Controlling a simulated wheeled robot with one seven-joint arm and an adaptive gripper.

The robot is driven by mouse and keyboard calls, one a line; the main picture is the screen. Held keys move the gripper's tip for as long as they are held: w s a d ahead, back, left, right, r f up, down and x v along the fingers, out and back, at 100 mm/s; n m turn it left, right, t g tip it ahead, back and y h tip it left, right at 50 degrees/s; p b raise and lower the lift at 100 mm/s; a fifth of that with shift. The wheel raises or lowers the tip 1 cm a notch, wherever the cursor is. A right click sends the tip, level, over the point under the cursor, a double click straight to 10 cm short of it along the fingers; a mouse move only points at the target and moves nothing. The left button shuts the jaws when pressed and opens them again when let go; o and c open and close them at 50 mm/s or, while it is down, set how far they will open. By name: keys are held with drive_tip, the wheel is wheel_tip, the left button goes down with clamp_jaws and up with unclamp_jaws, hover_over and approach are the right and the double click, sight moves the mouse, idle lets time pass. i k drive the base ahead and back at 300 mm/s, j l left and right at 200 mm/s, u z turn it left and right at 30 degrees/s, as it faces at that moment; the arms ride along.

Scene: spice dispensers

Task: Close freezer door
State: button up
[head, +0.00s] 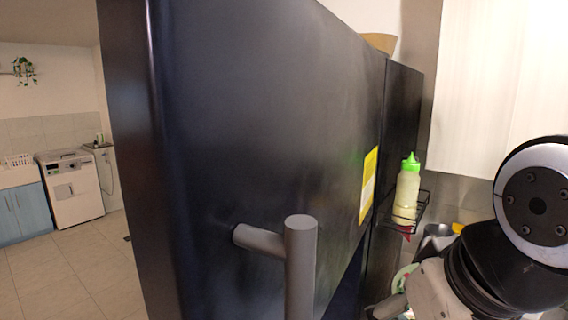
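The freezer door (260,120) is a tall, dark navy panel that fills the middle of the head view, seen close and at a steep angle. Its rounded vertical edge is at the left. A grey bar handle (300,265) stands out from its lower part and runs off the bottom of the picture. A yellow label (369,185) is on the panel's far right part. I cannot tell from this angle how far the door stands from its frame. My arm is at the lower right, apart from the handle; my gripper is not in view.
A dark panel (402,120) adjoins at the right. Beyond it, a green-capped bottle (407,190) stands on a black wire rack (415,215) by the wall. At the far left are a white appliance (72,188), a blue cabinet (22,212) and open tiled floor (70,270).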

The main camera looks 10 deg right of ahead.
sight(246, 134)
drive_tip(key=k+j+u, duration=0.1)
drive_tip(key=k, duration=0.25)
drive_tip(key=k+j+u, duration=0.1)
drive_tip(key=k, duration=0.3)
drive_tip(key=k+j+u, duration=0.1)
drive_tip(key=k+j, duration=0.2)
